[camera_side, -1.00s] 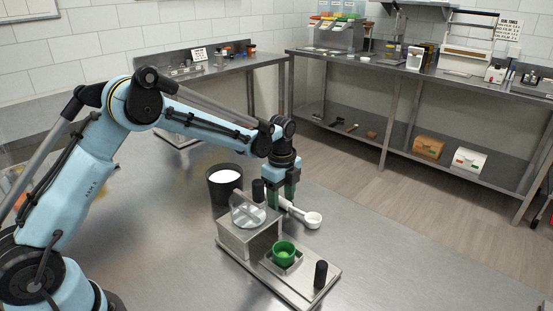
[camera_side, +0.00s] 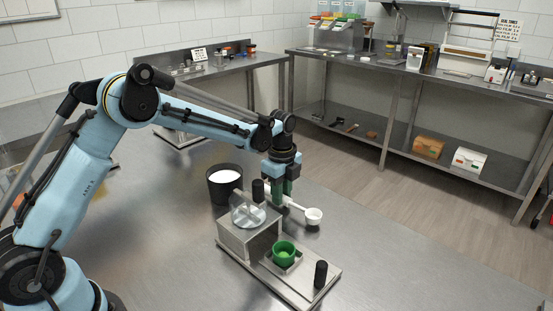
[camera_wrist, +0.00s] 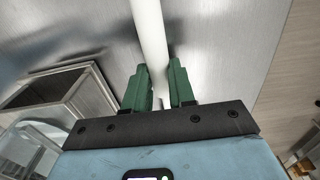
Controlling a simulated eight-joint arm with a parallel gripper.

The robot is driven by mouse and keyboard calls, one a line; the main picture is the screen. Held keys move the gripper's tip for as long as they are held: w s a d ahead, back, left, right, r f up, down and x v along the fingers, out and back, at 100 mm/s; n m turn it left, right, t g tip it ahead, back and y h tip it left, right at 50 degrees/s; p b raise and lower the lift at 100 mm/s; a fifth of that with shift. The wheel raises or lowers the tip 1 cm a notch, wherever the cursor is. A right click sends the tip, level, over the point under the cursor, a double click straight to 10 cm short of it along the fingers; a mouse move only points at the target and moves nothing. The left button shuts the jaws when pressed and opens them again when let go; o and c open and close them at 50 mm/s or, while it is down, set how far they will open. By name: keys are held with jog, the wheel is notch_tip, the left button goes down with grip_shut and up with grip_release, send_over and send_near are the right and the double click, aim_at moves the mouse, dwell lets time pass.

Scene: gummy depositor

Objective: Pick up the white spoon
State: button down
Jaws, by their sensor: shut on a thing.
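The white spoon (camera_side: 313,215) has a round bowl and a long handle, and in the side view its bowl points to the right, behind the depositor. My gripper (camera_side: 283,192) is shut on the spoon's handle. In the wrist view the white handle (camera_wrist: 150,40) runs up from between the green fingers of my gripper (camera_wrist: 162,90), which sit on either side of it. The spoon appears held a little above the metal table. The bowl is out of the wrist view. Part of the handle is hidden by the fingers in the side view.
The metal depositor (camera_side: 240,238) with a clear-lidded box stands just in front of my gripper. A green cup (camera_side: 285,252) sits on its base, near a black knob (camera_side: 320,273). A black tub (camera_side: 212,190) with white contents stands to the left. The table's right side is clear.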

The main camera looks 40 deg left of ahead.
notch_tip(320, 180, up, 3)
jog(key=shift+r, duration=0.15)
jog(key=s+d+r, duration=0.6)
jog(key=d, duration=0.4)
jog(key=shift+r, duration=0.25)
jog(key=c, duration=1.7)
grip_release()
jog(key=shift+w, duration=0.1)
grip_shut()
